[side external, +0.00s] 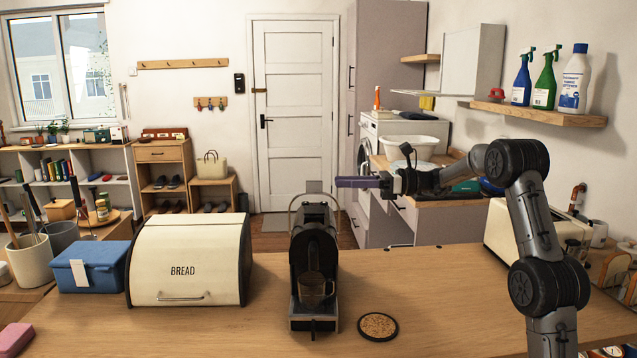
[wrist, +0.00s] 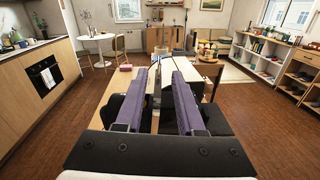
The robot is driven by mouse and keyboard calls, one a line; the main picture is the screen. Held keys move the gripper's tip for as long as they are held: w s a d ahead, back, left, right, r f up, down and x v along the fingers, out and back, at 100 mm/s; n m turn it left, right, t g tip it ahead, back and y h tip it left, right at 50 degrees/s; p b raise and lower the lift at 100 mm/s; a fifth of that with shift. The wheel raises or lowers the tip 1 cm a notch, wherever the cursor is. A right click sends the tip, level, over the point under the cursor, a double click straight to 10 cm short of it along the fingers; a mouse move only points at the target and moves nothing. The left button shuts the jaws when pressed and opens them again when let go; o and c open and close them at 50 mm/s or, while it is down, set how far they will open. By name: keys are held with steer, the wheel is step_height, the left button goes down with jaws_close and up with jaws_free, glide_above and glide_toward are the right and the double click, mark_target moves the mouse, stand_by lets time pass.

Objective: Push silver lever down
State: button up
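The fingers point left and seem apart from the lever. In the wrist view, the two fingers of my gripper (wrist: 160,72) are spread with a gap and hold nothing. The machine is largely hidden by the fingers there.
A cream bread box (side external: 190,262) and a blue box (side external: 88,267) stand left of the machine. A round cork coaster (side external: 378,326) lies to its right. A cream toaster (side external: 515,232) stands farther right, behind my arm.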

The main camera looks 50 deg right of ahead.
mark_target(319, 182)
steer(key=x, duration=0.7)
jaws_close()
steer(key=shift+s, duration=0.1)
stand_by(1.2)
